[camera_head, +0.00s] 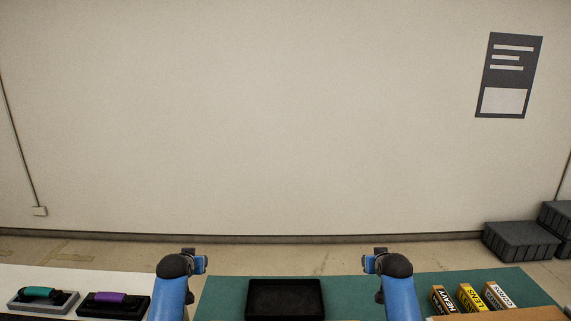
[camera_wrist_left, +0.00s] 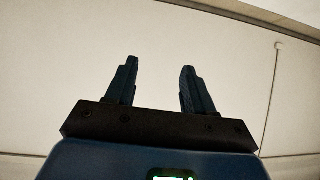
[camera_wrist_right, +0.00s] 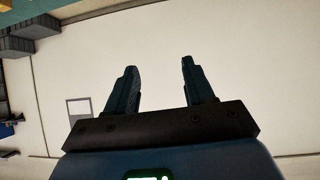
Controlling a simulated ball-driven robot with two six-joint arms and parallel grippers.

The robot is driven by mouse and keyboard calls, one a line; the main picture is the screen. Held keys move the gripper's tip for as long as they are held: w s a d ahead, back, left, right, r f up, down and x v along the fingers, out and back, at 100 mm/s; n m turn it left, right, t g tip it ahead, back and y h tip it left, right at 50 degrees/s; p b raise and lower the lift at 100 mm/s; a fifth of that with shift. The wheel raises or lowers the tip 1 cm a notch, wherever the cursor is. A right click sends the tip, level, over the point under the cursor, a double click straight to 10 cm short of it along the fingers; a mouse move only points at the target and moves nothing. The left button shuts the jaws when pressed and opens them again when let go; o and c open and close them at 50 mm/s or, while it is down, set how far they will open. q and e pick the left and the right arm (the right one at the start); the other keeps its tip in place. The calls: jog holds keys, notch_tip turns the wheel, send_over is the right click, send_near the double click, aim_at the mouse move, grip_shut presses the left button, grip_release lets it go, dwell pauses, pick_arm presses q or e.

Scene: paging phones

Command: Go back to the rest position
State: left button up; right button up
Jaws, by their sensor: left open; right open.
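My left gripper (camera_wrist_left: 159,75) is open and empty in the left wrist view, with only wall and floor behind its fingers. My right gripper (camera_wrist_right: 160,75) is open and empty in the right wrist view, with plain wall between its fingers. In the head view both blue arms rise from the bottom edge, one on each side of a black tray (camera_head: 285,281). The tray looks empty and sits on a green mat (camera_head: 225,298). Both arm ends are raised in front of the mat's far edge and touch nothing that I can see.
At left, a teal-handled phone (camera_head: 40,294) and a purple-handled phone (camera_head: 111,298) rest in cradles on a white surface. At right stand boxes marked HEAVY (camera_head: 442,300), LEXS (camera_head: 467,301) and another (camera_head: 496,295). Grey crates (camera_head: 520,240) stand by the wall.

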pick_arm(q)
jog(key=s+d+f+t+b, duration=0.2)
jog(key=s+f, duration=0.2)
jog(key=s, duration=1.3)
jog(key=s+d+f+t+b, duration=0.2)
jog(key=s+f, duration=0.2)
jog(key=s, duration=1.3)
jog(key=s+d+f+t+h+b, duration=0.1)
jog(key=s+f, duration=0.3)
jog(key=s, duration=1.3)
jog(key=shift+s+d+t+b, duration=0.4)
jog(key=shift+d+t+b, duration=0.2)
jog(key=shift+t, duration=0.3)
pick_arm(e)
jog(key=s+a+f+t, duration=0.2)
jog(key=s+f, duration=0.2)
jog(key=s, duration=1.3)
jog(key=s+a+f+t, duration=0.2)
jog(key=s+f, duration=0.2)
jog(key=s, duration=1.3)
jog(key=s+a+f+t+y, duration=0.1)
jog(key=s+f, duration=0.3)
jog(key=s, duration=1.4)
jog(key=shift+a+t, duration=0.55)
jog(key=shift+t, duration=0.35)
jog(key=shift+w, duration=0.1)
